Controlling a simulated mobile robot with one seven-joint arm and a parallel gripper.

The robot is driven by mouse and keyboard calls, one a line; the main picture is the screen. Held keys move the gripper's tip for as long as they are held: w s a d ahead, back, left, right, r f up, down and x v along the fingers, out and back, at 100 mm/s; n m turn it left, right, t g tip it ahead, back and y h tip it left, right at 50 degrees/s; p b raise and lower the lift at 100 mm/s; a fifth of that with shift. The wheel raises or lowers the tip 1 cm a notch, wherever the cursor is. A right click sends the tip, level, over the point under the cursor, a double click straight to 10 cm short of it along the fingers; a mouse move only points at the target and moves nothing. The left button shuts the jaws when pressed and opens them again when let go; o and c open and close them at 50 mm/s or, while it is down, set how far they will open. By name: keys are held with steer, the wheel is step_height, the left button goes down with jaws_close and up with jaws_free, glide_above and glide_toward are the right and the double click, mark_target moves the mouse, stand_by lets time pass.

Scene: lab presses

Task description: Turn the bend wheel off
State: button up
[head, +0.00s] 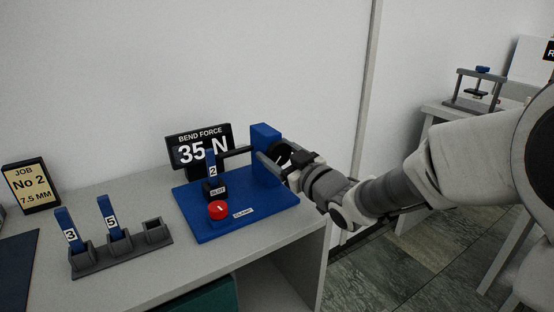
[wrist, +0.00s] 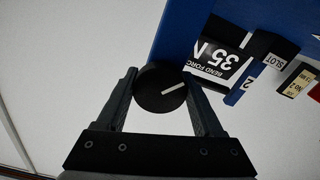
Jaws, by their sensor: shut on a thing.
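The bend wheel (wrist: 158,90) is a round black knob with a white pointer line, on the side of the blue press column (head: 264,150). My gripper (wrist: 162,88) is shut on the wheel, one finger on each side of it. In the head view my gripper (head: 278,158) reaches the column's right side and mostly hides the wheel. The bend force display (head: 200,149) reads 35 N. The blue number 2 strip (head: 211,163) stands upright in the slot block (head: 214,190) under the press's dark arm (head: 236,151).
A red knob (head: 218,210) sits on the blue base (head: 262,218) by the clamp label. A grey rack (head: 122,254) holds strips 3 (head: 67,228) and 5 (head: 108,215), with one empty socket. A job sign (head: 31,186) reads No 2, 7.5 MM. Another press (head: 478,88) stands far right.

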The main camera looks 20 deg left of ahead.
steer(key=o, duration=1.4)
steer(key=shift+b+v, duration=0.7)
steer(key=shift+v, duration=8)
